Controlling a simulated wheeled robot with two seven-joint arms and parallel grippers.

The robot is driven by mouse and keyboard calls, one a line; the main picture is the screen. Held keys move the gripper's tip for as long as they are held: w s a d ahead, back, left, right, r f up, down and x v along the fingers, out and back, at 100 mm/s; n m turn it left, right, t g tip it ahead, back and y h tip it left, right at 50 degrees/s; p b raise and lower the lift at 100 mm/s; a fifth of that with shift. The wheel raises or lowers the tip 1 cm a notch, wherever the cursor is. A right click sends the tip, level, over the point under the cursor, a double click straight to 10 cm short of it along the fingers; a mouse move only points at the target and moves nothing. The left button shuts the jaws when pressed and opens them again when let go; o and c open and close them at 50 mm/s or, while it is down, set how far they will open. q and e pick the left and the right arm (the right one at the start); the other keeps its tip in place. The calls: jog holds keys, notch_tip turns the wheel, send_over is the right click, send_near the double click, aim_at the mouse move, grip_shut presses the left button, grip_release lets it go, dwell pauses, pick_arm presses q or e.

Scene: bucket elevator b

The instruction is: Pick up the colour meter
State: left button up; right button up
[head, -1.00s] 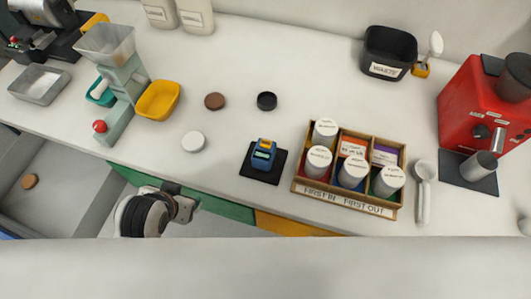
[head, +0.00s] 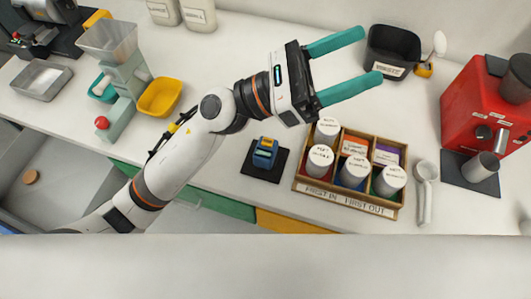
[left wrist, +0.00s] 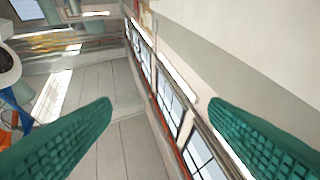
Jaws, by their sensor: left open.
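The colour meter (head: 264,152) is a small blue device with a yellow-orange part on top. It stands on a black square mat (head: 250,166) near the front edge of the counter, left of the wooden rack. My left gripper (head: 357,58) has two teal fingers and is open and empty. It is above the counter, up and to the right of the colour meter, near the black waste bin. In the left wrist view its fingers (left wrist: 160,120) are spread with nothing between them; the colour meter does not show there. My right gripper is not in view.
A wooden rack (head: 347,205) of white-lidded jars stands right of the meter. The black waste bin (head: 391,51) and red machine (head: 487,105) are further right. A yellow tray (head: 159,97) and dispenser (head: 121,76) stand left. The counter behind the meter is partly covered by my left arm.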

pick_arm(q)
jog(key=s+d+f+m+g+y, duration=0.35)
jog(key=m+g, duration=0.25)
jog(key=m, duration=0.2)
jog(key=m+t+y, duration=0.5)
jog(key=m+y, duration=1)
jog(key=y, duration=0.6)
send_near(265, 148)
jog(key=shift+w+a+f+h, duration=0.1)
jog(key=shift+w+a+h, duration=0.15)
jog(key=shift+w+a, duration=0.2)
notch_tip(265, 148, down, 6)
jog(key=p, duration=0.2)
jog(key=shift+p, duration=0.4)
jog(key=f+p, duration=0.2)
jog(key=f, duration=0.1)
jog(key=f+p, duration=0.1)
jog(key=shift+s+d+f, duration=0.2)
jog(key=shift+s+d, duration=0.1)
jog(key=shift+s, duration=0.05)
jog(key=shift+f, duration=0.65)
jog(key=c, duration=1.3)
jog(key=shift+w, duration=0.1)
jog(key=shift+c, duration=0.2)
